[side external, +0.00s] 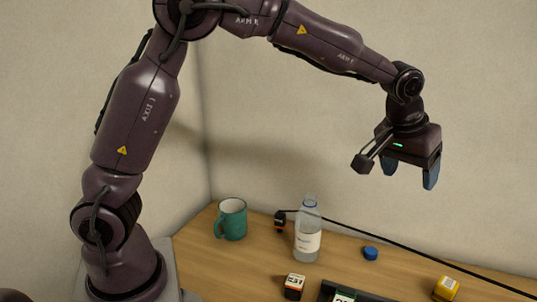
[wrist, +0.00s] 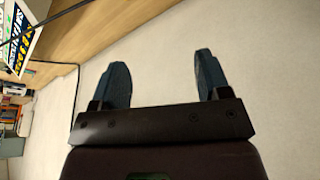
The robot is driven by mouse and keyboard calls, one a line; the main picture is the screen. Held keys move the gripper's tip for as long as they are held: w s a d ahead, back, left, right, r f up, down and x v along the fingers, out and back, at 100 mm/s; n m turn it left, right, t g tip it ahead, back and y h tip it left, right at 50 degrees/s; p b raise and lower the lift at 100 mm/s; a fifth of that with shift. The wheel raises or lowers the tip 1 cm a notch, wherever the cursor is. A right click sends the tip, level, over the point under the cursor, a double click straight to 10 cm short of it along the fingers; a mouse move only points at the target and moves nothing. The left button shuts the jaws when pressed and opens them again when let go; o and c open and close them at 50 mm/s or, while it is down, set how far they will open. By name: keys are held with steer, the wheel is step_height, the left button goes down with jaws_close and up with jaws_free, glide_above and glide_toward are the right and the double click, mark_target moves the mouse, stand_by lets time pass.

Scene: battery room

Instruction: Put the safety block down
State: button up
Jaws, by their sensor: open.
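My gripper (side external: 411,178) is high above the right part of the table in the side view, its blue fingers pointing down. It is open with nothing between the fingers, as the wrist view also shows (wrist: 161,68). A yellow block with a pale label (side external: 446,288) sits at the right. Both are well below my gripper and apart from it. I cannot tell which of them is the safety block.
A teal mug (side external: 231,219), a clear bottle (side external: 307,235) and a blue cap (side external: 370,253) stand on the wooden table (side external: 245,267). A dark tray (side external: 325,291) is cut off at the bottom edge. A black cable (side external: 400,245) runs across the back from a small dark device (side external: 280,221).

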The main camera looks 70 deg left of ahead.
steer(key=s+a+r+m, duration=0.15)
steer(key=s+r, duration=0.25)
steer(key=s, duration=0.4)
steer(key=s+a+r, duration=0.3)
steer(key=s+r, duration=0.1)
steer(key=s, duration=0.4)
steer(key=s+a+f+m+t, duration=0.1)
steer(key=s+f+m, duration=0.1)
steer(key=s, duration=1.1)
steer(key=shift+a+f+h, duration=0.25)
steer(key=shift+f+h, duration=0.05)
steer(key=shift+f, duration=0.35)
